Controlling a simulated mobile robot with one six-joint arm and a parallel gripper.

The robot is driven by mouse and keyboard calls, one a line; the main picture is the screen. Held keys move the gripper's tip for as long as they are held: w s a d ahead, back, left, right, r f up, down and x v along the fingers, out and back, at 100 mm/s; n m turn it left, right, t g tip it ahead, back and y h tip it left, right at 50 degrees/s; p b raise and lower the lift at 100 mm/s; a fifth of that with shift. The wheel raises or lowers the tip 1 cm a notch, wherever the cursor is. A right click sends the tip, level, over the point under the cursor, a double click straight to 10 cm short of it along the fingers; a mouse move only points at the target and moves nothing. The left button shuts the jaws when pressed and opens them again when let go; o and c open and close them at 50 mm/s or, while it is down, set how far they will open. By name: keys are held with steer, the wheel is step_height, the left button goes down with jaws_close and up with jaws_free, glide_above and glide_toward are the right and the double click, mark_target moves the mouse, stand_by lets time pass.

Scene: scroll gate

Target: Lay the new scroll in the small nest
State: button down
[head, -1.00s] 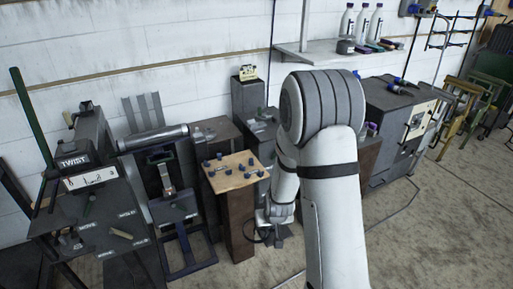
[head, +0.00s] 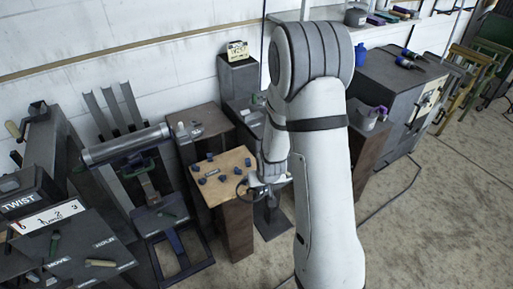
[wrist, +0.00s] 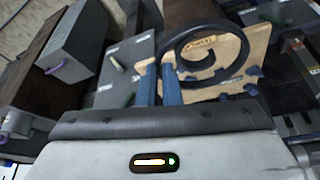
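My gripper (wrist: 161,72) shows two blue fingers in the wrist view, close together on the near edge of a dark ring-like scroll (wrist: 245,50). The scroll has a curl inside it and overlaps the wooden board (wrist: 262,45) behind it. In the head view the scroll (head: 238,189) is a thin dark loop beside my gripper (head: 262,186), at the right edge of the board (head: 236,160). The board has several blue blocks and tops a brown post. I cannot tell which blocks form the small nest, nor the scroll's height above the board.
A TWIST machine (head: 28,195) and a grey roller (head: 125,145) stand left. A brown pedestal (head: 205,118) stands behind the board, and a grey cabinet (head: 385,90) stands right. My arm covers much of the middle. Open floor (head: 440,220) lies at lower right.

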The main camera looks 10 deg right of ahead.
steer(key=shift+a, duration=0.1)
steer(key=w+d+f+b, duration=0.1)
steer(key=w+d+b, duration=0.1)
steer(key=w+b, duration=0.6)
steer(key=w+d+b, duration=0.2)
steer(key=w+b, duration=0.6)
steer(key=shift+n, duration=0.4)
steer(key=shift+a+f+b, duration=0.15)
steer(key=shift+f+b, duration=1.8)
steer(key=shift+f, duration=1.45)
steer(key=shift+f, duration=0.1)
steer(key=c, duration=1.6)
jaws_free()
steer(key=shift+o, duration=0.3)
